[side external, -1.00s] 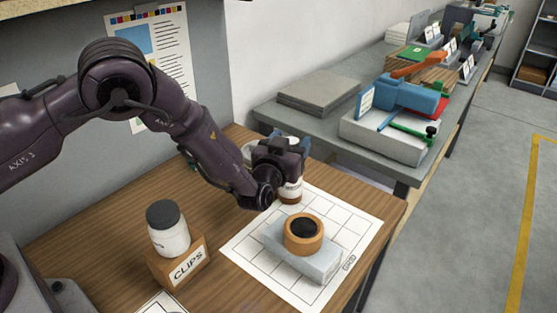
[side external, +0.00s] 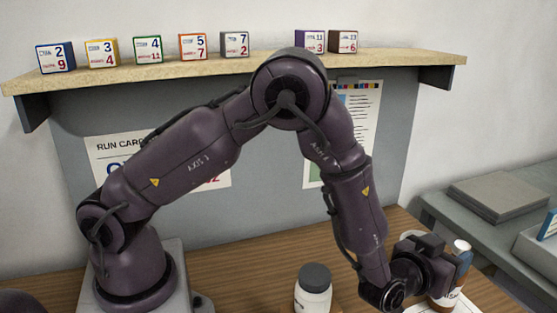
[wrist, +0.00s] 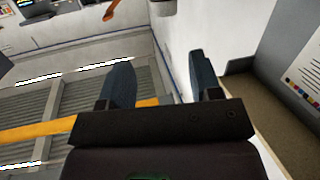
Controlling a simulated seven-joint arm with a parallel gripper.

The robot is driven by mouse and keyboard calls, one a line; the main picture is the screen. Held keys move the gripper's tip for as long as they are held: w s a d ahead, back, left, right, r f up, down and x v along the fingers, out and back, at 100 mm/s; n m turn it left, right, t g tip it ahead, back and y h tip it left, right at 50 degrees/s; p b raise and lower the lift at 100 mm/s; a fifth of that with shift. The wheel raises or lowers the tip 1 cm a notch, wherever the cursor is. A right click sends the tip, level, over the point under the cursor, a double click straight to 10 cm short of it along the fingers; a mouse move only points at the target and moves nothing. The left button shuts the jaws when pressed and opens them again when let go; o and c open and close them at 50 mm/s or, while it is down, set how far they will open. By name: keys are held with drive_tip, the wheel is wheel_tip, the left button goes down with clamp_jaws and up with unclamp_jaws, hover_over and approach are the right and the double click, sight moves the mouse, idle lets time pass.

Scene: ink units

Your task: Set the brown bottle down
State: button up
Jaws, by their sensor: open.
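I cannot tell whether a finger touches the bottle.
A white jar with a dark lid (side external: 313,289) stands on the wooden bench (side external: 240,285) left of my gripper. A shelf (side external: 200,68) with several numbered boxes runs above. A grey side table (side external: 440,208) with flat grey slabs (side external: 498,194) is at the right.

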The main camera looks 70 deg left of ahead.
drive_tip(key=s+a+r+m+g+h, duration=0.1)
drive_tip(key=s+a+r+g+h, duration=0.15)
drive_tip(key=r, duration=0.45)
drive_tip(key=s+a+r+m+g+h, duration=0.1)
drive_tip(key=s+a+r+g+h, duration=0.2)
drive_tip(key=r, duration=0.5)
drive_tip(key=s+a+r+g+y, duration=0.1)
drive_tip(key=s+a+g, duration=0.1)
drive_tip(key=s, duration=1)
drive_tip(key=s+a+r+m+g+y, duration=0.1)
drive_tip(key=s+a+g, duration=0.2)
drive_tip(key=s, duration=0.9)
drive_tip(key=a, duration=0.2)
drive_tip(key=shift+s+a+r, duration=0.25)
drive_tip(key=shift+a, duration=0.05)
